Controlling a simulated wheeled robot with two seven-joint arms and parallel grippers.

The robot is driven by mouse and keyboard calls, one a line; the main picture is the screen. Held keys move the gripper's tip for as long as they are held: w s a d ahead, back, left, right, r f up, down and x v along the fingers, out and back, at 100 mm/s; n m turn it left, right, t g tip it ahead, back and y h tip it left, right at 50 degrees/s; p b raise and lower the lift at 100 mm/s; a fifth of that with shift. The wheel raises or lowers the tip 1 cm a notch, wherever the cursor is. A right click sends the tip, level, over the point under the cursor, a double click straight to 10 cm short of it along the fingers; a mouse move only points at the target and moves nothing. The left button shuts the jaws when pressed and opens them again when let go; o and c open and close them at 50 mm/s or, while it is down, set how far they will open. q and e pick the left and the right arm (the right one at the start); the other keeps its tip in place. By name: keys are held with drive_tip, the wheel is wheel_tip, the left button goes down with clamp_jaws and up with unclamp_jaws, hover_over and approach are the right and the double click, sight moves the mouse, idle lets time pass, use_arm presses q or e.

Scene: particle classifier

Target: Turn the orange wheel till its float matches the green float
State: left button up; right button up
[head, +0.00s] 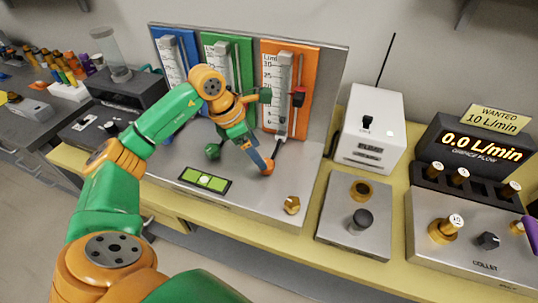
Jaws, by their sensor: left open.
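A green wheel (212,151) sits on the base below. A small orange round part (268,168), seemingly the orange wheel, shows at the tip of my left gripper (258,155). The gripper is open there; I cannot tell whether it touches. My right gripper is out of view.
A blue panel (170,45) stands at the left. A white box with an antenna (373,125) and a flow display reading 0.0 L/min (480,148) stand to the right.

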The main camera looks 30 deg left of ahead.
use_arm(q)
drive_tip(key=x, duration=0.4)
drive_tip(key=shift+d+f+p, duration=0.2)
drive_tip(key=shift+d+p, duration=0.1)
drive_tip(key=shift+p, duration=0.05)
drive_tip(key=shift+w+f, duration=0.2)
drive_tip(key=shift+f, duration=0.2)
drive_tip(key=shift+s+r, duration=0.1)
drive_tip(key=shift+s, duration=0.05)
drive_tip(key=c, duration=0.6)
clamp_jaws()
